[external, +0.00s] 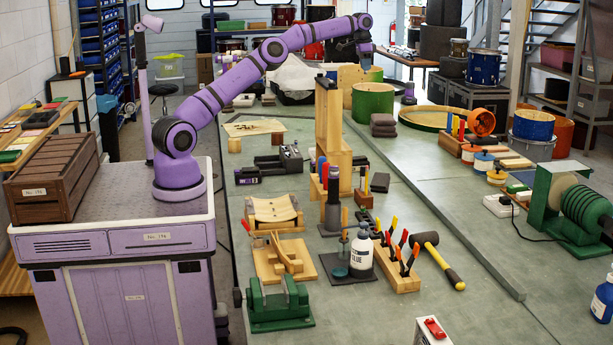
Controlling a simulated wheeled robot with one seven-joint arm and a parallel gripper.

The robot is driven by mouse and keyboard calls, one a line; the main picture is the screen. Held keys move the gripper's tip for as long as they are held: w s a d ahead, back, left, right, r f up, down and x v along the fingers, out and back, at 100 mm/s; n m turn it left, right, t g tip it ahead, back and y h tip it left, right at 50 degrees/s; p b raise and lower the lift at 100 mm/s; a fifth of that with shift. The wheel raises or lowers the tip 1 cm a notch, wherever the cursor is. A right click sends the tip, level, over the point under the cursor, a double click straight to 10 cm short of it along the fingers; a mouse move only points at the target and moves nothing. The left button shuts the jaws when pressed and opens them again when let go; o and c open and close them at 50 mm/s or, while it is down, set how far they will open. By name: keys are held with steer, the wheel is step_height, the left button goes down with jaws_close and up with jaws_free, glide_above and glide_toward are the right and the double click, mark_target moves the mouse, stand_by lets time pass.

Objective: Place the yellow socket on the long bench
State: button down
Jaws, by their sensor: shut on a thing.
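My gripper (366,63) is at the far end of my raised purple arm, at the top middle of the external view. It is above the far part of the long grey-green bench (425,195), near a green drum shell (373,102). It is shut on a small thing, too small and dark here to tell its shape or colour. I cannot make out a yellow socket anywhere in this view.
A tall wooden stand (328,120), a glue bottle (362,252), a mallet (440,262) and a green vise (278,303) crowd the bench's left half. A raised rail (440,222) runs along it. Bare bench top shows beside the rail.

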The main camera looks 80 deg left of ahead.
steer(key=s+d+f+m, duration=0.15)
steer(key=d+f, duration=0.25)
steer(key=d, duration=1.1)
steer(key=s+d+f+m, duration=0.1)
steer(key=d+f+m, duration=0.15)
steer(key=d, duration=1.35)
steer(key=s+f+n, duration=0.2)
steer(key=s+f, duration=0.6)
steer(key=f, duration=0.5)
steer(key=s+f+n, duration=0.3)
steer(key=s+f, duration=0.5)
steer(key=f, duration=0.5)
steer(key=shift+d, duration=0.2)
steer(key=shift+f, duration=0.1)
